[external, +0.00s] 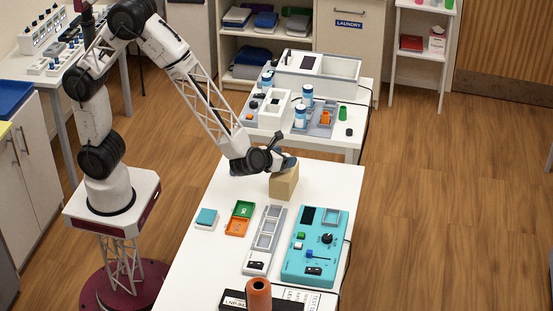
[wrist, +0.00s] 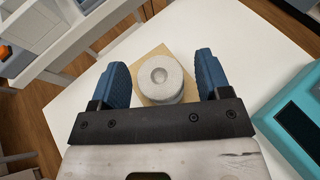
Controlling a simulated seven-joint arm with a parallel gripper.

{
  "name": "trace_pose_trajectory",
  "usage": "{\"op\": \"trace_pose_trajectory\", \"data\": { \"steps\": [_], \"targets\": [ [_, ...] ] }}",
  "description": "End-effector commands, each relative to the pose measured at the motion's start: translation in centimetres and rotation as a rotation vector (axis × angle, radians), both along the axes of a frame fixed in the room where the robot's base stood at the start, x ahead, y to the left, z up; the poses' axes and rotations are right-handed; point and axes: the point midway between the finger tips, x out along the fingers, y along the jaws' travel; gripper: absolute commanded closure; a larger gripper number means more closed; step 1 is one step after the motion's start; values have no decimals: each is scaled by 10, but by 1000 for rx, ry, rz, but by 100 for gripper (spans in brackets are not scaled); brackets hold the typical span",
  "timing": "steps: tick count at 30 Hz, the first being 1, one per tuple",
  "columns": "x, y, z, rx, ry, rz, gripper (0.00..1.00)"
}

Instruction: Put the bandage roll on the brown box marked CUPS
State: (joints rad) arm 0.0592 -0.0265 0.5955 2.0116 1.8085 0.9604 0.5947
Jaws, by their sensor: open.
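The bandage roll (wrist: 161,84), a white cylinder with a round hollow in its top, sits upright on a tan-brown box (wrist: 146,62) in the wrist view. The box (external: 284,183) stands on the white table in the external view; no CUPS marking is readable. My gripper (external: 278,162) is just above the box and hides most of the roll there. In the wrist view, my gripper's (wrist: 161,72) blue fingers are open, one on each side of the roll, with visible gaps.
A turquoise device panel (external: 315,247), a grey tray strip (external: 265,240), green and orange trays (external: 240,218) and a teal block (external: 206,218) lie on the near table. An orange-brown cylinder (external: 258,293) stands at the front. A second table (external: 345,146) with bottles is behind.

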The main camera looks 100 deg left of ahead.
Motion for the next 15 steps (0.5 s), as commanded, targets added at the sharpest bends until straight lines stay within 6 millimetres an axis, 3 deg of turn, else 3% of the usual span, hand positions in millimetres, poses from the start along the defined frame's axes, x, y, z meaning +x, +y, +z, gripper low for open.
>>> {"op": "trace_pose_trajectory", "data": {
  "steps": [15],
  "targets": [
    [-31,-48,24,-1,-2,-2,29]
  ]
}}
